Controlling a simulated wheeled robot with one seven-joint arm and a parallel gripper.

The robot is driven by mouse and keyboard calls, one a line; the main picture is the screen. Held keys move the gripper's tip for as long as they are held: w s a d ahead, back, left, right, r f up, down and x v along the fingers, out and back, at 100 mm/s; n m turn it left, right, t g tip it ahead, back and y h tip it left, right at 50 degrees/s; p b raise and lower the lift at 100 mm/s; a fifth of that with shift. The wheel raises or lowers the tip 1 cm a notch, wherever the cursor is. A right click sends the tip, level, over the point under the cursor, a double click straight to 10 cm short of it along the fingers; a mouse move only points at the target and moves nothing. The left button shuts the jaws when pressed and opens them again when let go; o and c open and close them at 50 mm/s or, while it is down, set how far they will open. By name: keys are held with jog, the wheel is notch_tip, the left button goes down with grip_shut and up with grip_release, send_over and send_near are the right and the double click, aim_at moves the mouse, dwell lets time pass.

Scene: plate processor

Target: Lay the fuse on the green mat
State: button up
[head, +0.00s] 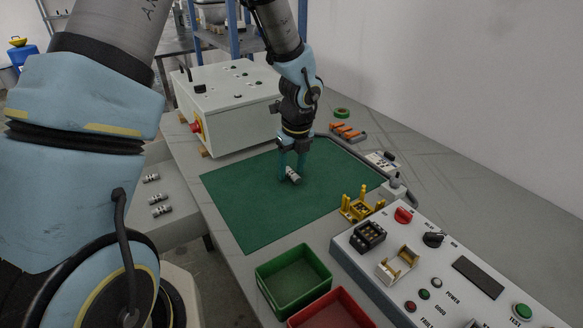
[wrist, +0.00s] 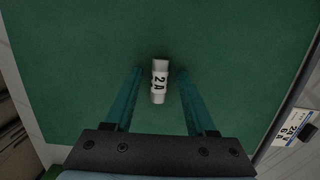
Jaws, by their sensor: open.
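A fuse, a white and silver cylinder (head: 293,176), lies on the green mat (head: 240,212), near its middle.
Three more fuses (head: 158,198) lie on a grey surface at left. A green bin (head: 293,281) and a red bin (head: 332,310) stand in front of the mat. A yellow fixture (head: 361,205) and a control panel (head: 440,262) are at right; a white box (head: 228,108) stands behind.

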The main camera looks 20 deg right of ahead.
aim_at(295, 175)
notch_tip(295, 175, up, 12)
jog(key=s, duration=0.1)
jog(key=shift+s+d, duration=0.15)
jog(key=shift+s, duration=0.25)
jog(key=s+a+n, duration=0.2)
jog(key=a+n, duration=2.8)
jog(key=n, duration=0.2)
jog(key=shift+s+a+f+n+h, duration=0.3)
jog(key=shift+s+f+n, duration=0.05)
jog(key=shift+n, duration=0.05)
jog(key=shift+o, duration=0.2)
